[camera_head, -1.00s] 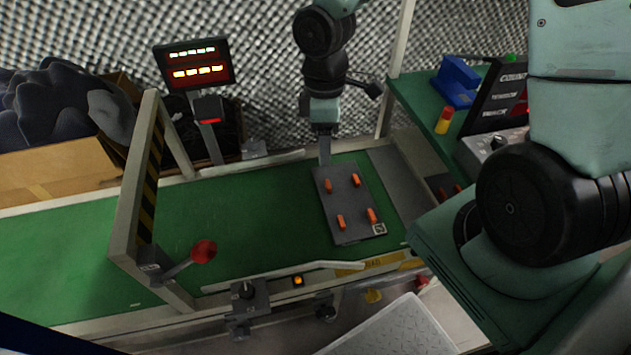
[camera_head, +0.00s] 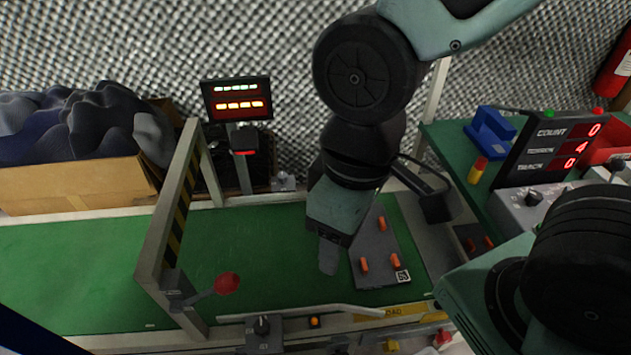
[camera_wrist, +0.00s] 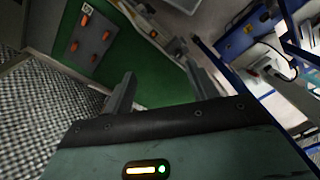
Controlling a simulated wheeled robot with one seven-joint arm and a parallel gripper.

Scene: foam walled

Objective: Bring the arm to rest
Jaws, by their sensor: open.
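My gripper (camera_head: 328,258) hangs over the green conveyor belt (camera_head: 262,262), just left of a dark grey plate (camera_head: 378,272) with orange pegs. It covers part of the plate's left side in the head view. In the wrist view my gripper (camera_wrist: 160,88) has its two fingers well apart, with nothing between them. The plate (camera_wrist: 88,38) shows at the upper left there, apart from the fingers, lying on the green belt (camera_wrist: 150,70).
A striped gate frame (camera_head: 165,225) with a red-knobbed lever (camera_head: 227,284) spans the belt on the left. A lit display (camera_head: 237,98) stands behind. A green side table (camera_head: 445,135) at right carries a counter panel (camera_head: 552,148) and a blue device (camera_head: 490,132).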

